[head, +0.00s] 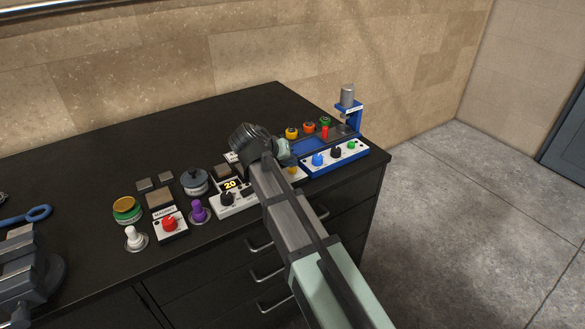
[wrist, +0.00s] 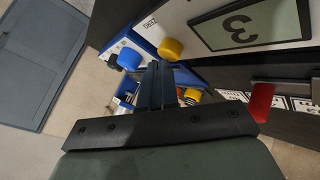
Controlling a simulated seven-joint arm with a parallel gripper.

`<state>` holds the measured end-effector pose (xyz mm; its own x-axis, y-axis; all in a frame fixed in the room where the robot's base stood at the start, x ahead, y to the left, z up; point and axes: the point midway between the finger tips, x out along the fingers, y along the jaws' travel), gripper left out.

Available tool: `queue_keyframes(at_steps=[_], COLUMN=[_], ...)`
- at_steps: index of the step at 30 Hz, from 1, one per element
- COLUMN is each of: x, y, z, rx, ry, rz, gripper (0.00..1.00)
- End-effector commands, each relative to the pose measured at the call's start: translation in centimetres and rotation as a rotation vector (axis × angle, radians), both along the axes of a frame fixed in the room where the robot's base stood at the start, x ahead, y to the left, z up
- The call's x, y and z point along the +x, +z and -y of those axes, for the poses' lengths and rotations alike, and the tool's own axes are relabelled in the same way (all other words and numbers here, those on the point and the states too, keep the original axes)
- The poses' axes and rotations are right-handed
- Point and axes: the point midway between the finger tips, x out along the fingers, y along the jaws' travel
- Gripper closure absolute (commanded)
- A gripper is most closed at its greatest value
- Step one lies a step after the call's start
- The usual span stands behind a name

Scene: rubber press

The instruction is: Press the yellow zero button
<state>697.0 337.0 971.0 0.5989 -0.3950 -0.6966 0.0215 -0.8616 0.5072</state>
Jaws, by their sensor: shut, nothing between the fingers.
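The yellow zero button (wrist: 170,48) is a round yellow cap on a white panel, beside a ZERO label (wrist: 149,23) and a grey display (wrist: 248,24) reading 3 in the wrist view. In the head view, a yellow button (head: 293,170) shows just right of my arm, partly covered. My gripper (wrist: 161,70) is shut and empty. Its fingertips appear close to the yellow button in the wrist view; I cannot tell whether they touch it. In the head view the fingertips are hidden behind my wrist.
A blue-and-white press unit (head: 335,158) with blue, black and green knobs stands right of my gripper. Left of my arm are a white box (head: 236,203) showing 20, a purple knob (head: 199,211) and a red button (head: 169,223). The back left of the black bench (head: 150,150) is clear.

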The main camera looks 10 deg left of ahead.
Motion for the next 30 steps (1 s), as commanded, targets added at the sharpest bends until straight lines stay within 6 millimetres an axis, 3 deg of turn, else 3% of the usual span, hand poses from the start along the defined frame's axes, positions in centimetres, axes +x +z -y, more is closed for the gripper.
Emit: queue_keyframes(at_steps=[30], x=[-0.02], y=[-1.04], z=[0.01], rx=[-0.001], ry=[0.000], rz=[-0.001], gripper=[1.00])
